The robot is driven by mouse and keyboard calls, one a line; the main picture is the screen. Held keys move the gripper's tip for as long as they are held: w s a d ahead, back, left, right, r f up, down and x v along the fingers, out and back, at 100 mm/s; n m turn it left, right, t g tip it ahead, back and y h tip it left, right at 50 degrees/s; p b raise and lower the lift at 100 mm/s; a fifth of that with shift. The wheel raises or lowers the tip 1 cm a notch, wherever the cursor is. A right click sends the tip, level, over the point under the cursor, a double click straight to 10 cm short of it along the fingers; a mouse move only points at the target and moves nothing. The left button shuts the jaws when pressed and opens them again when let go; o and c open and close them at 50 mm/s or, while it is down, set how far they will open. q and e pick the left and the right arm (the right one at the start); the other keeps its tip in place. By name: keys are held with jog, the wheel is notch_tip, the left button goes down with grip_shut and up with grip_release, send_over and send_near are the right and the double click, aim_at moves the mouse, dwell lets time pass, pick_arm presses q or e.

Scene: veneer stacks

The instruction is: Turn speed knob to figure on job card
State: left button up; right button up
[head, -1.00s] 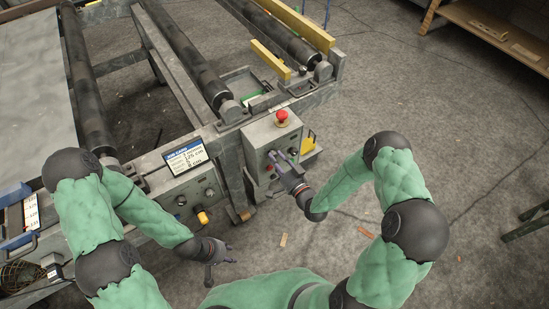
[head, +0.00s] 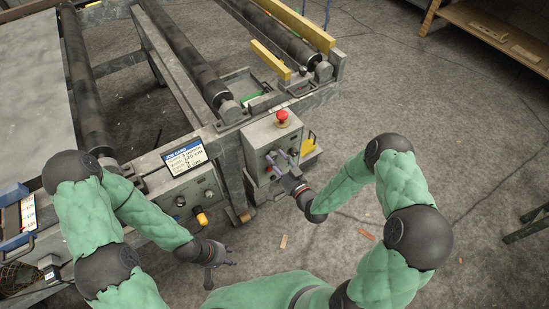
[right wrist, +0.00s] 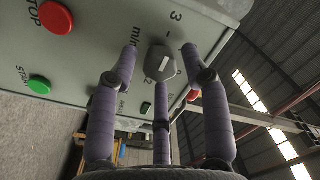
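The speed knob (right wrist: 161,63) is a small grey knob on the control box (head: 262,145). Figures 3 and 2 and part of "m/min" show beside it in the right wrist view; which figure it points to is unclear. My right gripper (head: 278,160) is at the box front. In its wrist view the three purple-grey fingers (right wrist: 160,62) are spread around the knob, with gaps visible at the sides. The job card (head: 184,157) is white with a blue header and stands on the left panel; its figures are too small to read surely. My left gripper (head: 222,262) is open and empty, low in front.
A red emergency button (head: 282,118) tops the control box. The box face has a red STOP button (right wrist: 56,17) and a green START button (right wrist: 39,84).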

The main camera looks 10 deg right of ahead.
jog(key=v, duration=0.6)
dwell(0.5)
dwell(0.4)
jog(key=s+a+f+g+h+p, duration=0.25)
jog(key=s+f+g+p, duration=0.2)
jog(key=f+g, duration=0.4)
jog(key=s+a+n+g+p, duration=0.1)
jog(key=s+a+g+p, duration=0.1)
jog(key=s+g, duration=0.6)
jog(key=s+a, duration=0.1)
jog(key=s, duration=0.6)
jog(key=shift+a+f, duration=0.3)
jog(key=shift+a, duration=0.05)
